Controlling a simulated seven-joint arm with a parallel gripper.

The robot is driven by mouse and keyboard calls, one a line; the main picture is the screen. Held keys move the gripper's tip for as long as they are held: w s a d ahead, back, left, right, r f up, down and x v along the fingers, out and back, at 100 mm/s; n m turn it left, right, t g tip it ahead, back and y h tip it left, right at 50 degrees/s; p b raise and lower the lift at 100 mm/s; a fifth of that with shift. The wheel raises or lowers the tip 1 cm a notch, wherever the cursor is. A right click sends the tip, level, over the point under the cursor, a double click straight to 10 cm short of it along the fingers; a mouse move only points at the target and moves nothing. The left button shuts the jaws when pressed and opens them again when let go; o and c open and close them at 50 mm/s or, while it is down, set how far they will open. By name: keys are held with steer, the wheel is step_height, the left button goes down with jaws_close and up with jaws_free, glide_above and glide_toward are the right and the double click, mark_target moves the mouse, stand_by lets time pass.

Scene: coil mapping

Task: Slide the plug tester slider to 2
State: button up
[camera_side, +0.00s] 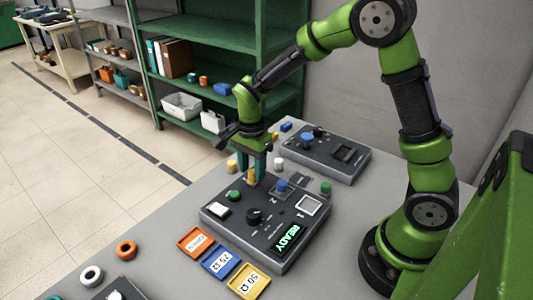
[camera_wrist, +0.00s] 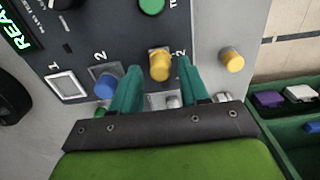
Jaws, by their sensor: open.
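The dark tester panel (camera_side: 240,215) has a lit READY display (camera_side: 286,238). A yellow knob (camera_wrist: 160,65) stands near its far edge, close to a "2" mark. I cannot tell for sure that this is the slider. My gripper (camera_wrist: 158,72) is open, pointing down, with one teal finger on each side of the yellow knob; whether they touch it is unclear. In the side view my gripper (camera_side: 252,168) is over the panel's far edge. A blue knob (camera_wrist: 105,85) sits by another "2", beside a pale square (camera_wrist: 66,87) marked "1".
A black dial (camera_side: 254,215), a white button (camera_side: 219,208) and a green button (camera_side: 234,195) are on the panel. Another yellow peg (camera_wrist: 232,61) stands just right of my fingers. A second device (camera_side: 326,152) lies behind. Orange, blue and yellow trays (camera_side: 221,263) sit in front.

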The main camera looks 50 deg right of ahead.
mark_target(253, 171)
steer(key=shift+r, duration=3.2)
steer(key=shift+n, duration=0.3)
steer(key=shift+s+f+n, duration=0.1)
steer(key=shift+f+n, duration=0.15)
steer(key=shift+n, duration=0.25)
steer(key=s+a+r+n+t+y, duration=0.1)
steer(key=s+r+n+t+y, duration=0.1)
steer(key=s+r+n+t, duration=0.5)
steer(key=s+r+n, duration=0.4)
steer(key=s+n, duration=0.1)
steer(key=s, duration=0.3)
steer(key=shift+s+a+r, duration=0.25)
steer(key=shift+a, duration=0.15)
